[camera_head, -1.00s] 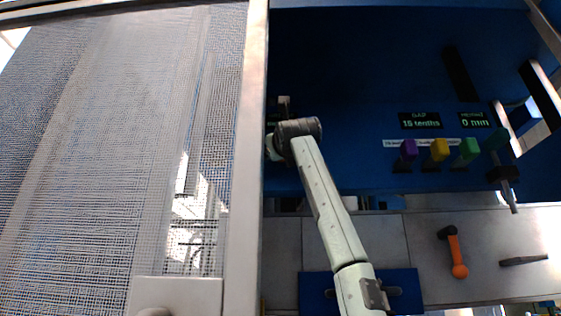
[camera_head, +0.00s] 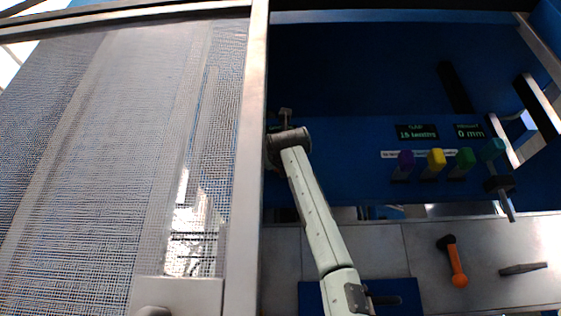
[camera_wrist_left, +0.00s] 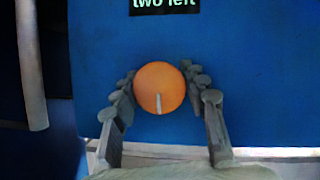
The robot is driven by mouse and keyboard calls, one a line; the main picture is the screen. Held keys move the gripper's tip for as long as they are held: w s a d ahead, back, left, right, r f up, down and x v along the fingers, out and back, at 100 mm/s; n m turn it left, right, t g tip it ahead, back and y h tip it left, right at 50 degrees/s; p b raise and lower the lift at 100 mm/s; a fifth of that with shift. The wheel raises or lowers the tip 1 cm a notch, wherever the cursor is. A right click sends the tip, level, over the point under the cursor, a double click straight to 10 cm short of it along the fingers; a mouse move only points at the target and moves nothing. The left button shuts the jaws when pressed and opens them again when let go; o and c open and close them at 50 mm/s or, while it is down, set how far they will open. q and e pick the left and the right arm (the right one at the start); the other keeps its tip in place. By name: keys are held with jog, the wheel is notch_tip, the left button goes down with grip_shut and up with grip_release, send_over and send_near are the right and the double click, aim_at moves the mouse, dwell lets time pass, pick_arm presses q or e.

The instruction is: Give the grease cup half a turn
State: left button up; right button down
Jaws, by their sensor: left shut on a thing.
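The grease cup (camera_wrist_left: 160,88) is a round orange knob on a blue panel in the left wrist view. Its pale index mark points down towards my wrist. My left gripper (camera_wrist_left: 160,92) has a finger on each side of the cup and is shut on it. Above the cup, a black label (camera_wrist_left: 165,5) reads "two left", cut off by the top edge. In the head view my left arm reaches up to the blue machine beside the mesh door's post, and the cup cannot be made out there. My right gripper is in neither view.
A mesh guard (camera_head: 120,150) with a metal post (camera_head: 250,150) stands just left of my arm. Purple (camera_head: 404,162), yellow (camera_head: 436,160), green (camera_head: 464,160) and teal (camera_head: 493,149) handles sit right. A hammer (camera_head: 456,266) and a grey tool (camera_head: 522,268) lie on the tiled surface.

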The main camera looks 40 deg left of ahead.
pick_arm(q)
jog(key=o, duration=1.2)
jog(key=v, duration=1.2)
